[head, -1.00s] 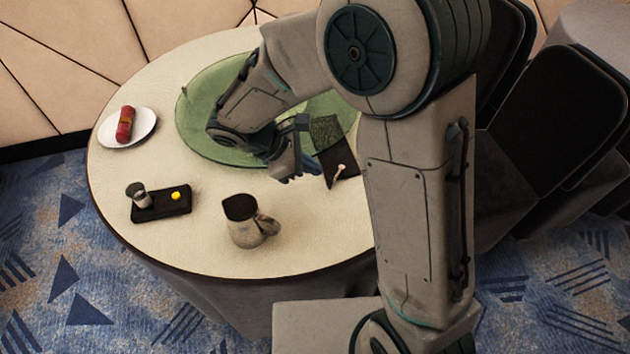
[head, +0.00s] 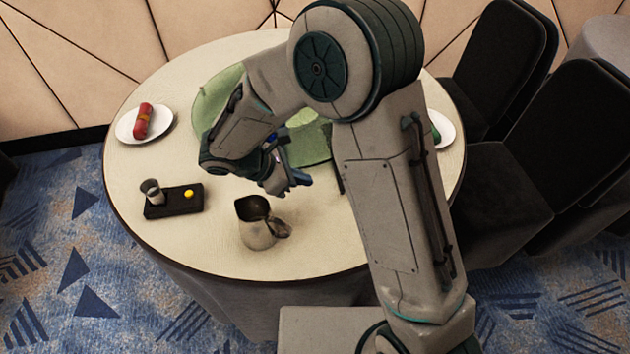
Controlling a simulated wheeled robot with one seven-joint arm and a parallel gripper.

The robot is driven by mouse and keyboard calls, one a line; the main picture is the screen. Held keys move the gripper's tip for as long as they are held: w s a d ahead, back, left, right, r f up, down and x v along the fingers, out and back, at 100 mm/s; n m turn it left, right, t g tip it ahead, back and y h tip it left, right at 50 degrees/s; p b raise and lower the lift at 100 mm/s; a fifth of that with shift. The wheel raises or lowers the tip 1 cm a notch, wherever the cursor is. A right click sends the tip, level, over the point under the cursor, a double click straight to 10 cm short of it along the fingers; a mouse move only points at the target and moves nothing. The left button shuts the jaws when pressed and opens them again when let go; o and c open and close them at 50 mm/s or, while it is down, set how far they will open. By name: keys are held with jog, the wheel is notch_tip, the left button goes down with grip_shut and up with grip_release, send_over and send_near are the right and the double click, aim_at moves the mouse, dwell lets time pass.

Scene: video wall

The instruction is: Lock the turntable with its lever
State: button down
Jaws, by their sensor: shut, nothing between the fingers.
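The turntable (head: 212,98) is a green, see-through disc on the round table, largely covered by my arm. Its lever cannot be made out; a thin dark strip (head: 338,172) shows beside my arm at the disc's near right, and I cannot tell what it belongs to. My gripper (head: 297,181) is shut and empty, pointing down to the right near the disc's front edge. It is behind and to the right of the jug, apart from it in the picture.
A metal jug (head: 257,232) stands at the table's front. A black tray (head: 181,207) with a small cup and a yellow item lies left of it. A plate (head: 127,133) with a red roll is far left; another plate (head: 446,128) is right. Dark chairs (head: 520,160) stand right.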

jog(key=x, duration=0.9)
jog(key=shift+d, duration=0.1)
